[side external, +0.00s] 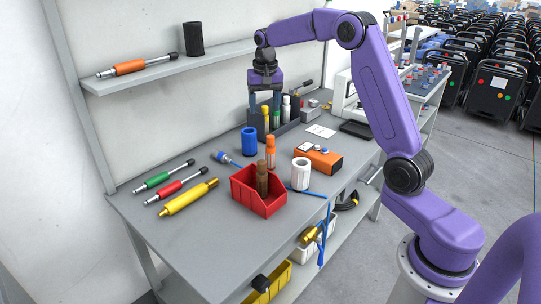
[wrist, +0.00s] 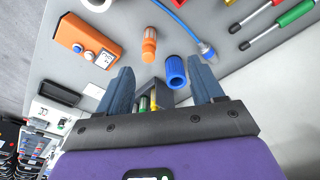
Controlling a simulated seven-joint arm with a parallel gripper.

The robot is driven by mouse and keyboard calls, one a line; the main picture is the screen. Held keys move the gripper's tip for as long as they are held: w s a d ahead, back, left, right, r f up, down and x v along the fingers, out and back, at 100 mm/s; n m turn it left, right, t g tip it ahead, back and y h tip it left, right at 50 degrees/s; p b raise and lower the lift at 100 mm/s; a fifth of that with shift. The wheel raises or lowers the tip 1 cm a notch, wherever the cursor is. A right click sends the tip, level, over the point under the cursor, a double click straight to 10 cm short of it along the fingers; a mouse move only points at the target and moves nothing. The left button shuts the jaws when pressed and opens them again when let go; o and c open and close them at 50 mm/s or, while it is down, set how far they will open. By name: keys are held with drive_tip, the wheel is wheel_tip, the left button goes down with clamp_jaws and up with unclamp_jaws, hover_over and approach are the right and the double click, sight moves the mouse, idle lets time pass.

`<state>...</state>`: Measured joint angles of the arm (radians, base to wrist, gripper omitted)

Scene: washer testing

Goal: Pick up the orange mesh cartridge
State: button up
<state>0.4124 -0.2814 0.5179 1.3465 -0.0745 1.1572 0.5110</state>
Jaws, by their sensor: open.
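The orange mesh cartridge (side external: 271,152) stands upright on the grey bench, between the blue ribbed cylinder and the orange meter. In the wrist view the cartridge (wrist: 149,45) shows beyond the space between my fingers, left of the blue cylinder (wrist: 176,70). My gripper (side external: 264,106) is open and empty. It is raised above the dark holder at the back of the bench, apart from the cartridge. In the wrist view the two blue-grey fingers of my gripper (wrist: 161,80) are spread wide.
A dark holder (side external: 285,129) with several bottles stands behind the cartridge. The orange meter (side external: 318,158), white ribbed cylinder (side external: 301,174) and red bin (side external: 243,190) with brown bottles surround its front and right. A shelf (side external: 175,68) is on the wall.

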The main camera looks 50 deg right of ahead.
drive_tip(key=m, duration=0.2)
hover_over(271, 136)
drive_tip(key=s+a, duration=0.2)
drive_tip(key=f, duration=0.4)
drive_tip(key=d+f, duration=0.1)
drive_tip(key=f, duration=0.3)
drive_tip(key=w+f, duration=0.1)
drive_tip(key=f, duration=0.3)
drive_tip(key=shift+d+f, duration=0.2)
drive_tip(key=shift+d, duration=0.15)
drive_tip(key=shift+w+d+f, duration=0.1)
drive_tip(key=shift+w+f, duration=0.1)
drive_tip(key=shift+f, duration=0.7)
drive_tip(key=shift+w+f, duration=0.25)
drive_tip(key=shift+f, duration=0.6)
drive_tip(key=shift+w+d+f, duration=0.1)
drive_tip(key=shift+w+f, duration=0.1)
drive_tip(key=shift+f, duration=0.7)
clamp_jaws()
drive_tip(key=shift+r, duration=0.1)
